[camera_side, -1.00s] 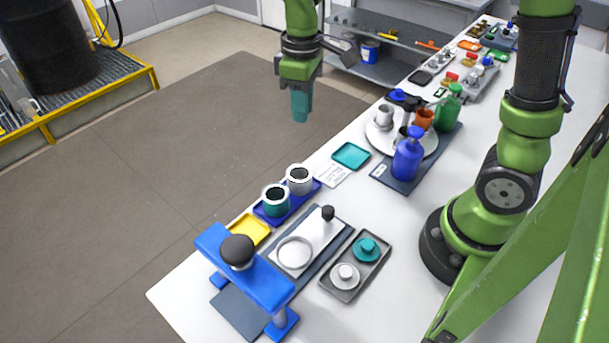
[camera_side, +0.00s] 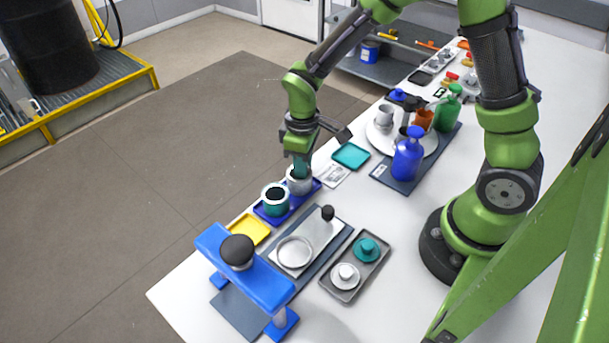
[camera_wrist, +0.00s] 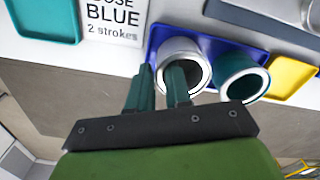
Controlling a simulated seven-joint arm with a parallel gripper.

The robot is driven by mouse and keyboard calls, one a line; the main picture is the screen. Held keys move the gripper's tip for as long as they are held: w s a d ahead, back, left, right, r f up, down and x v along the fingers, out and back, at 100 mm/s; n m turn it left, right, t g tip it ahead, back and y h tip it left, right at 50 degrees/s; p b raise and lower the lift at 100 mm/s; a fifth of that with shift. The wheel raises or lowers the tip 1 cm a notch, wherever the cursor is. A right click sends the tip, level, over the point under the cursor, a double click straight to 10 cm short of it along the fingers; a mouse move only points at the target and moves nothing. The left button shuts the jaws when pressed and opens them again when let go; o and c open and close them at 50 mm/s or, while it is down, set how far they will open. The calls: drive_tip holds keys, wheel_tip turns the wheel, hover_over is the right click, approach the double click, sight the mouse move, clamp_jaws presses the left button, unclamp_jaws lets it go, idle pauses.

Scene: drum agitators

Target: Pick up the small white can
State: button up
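The small white can (camera_side: 294,188) stands on the blue tray, with its upper part partly hidden by my gripper (camera_side: 300,170) in the side view. In the wrist view the white can (camera_wrist: 187,46) shows a pale rim and a dark opening. My gripper (camera_wrist: 160,68) has its two green fingers apart with a narrow gap. The left finger is beside the can's left side and the right finger overlaps the rim and opening. I cannot tell whether the right fingertip is inside the can or whether either finger touches it.
A green can (camera_side: 275,203) with a white rim stands close beside the white can on the blue tray (camera_side: 313,185). A yellow tray (camera_side: 250,230), a teal tray (camera_side: 351,155) and a printed card (camera_side: 332,174) lie nearby. The blue press frame (camera_side: 245,265) stands at the front.

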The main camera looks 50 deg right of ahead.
drive_tip(key=shift+f, duration=0.45)
clamp_jaws()
drive_tip(key=shift+r, duration=0.15)
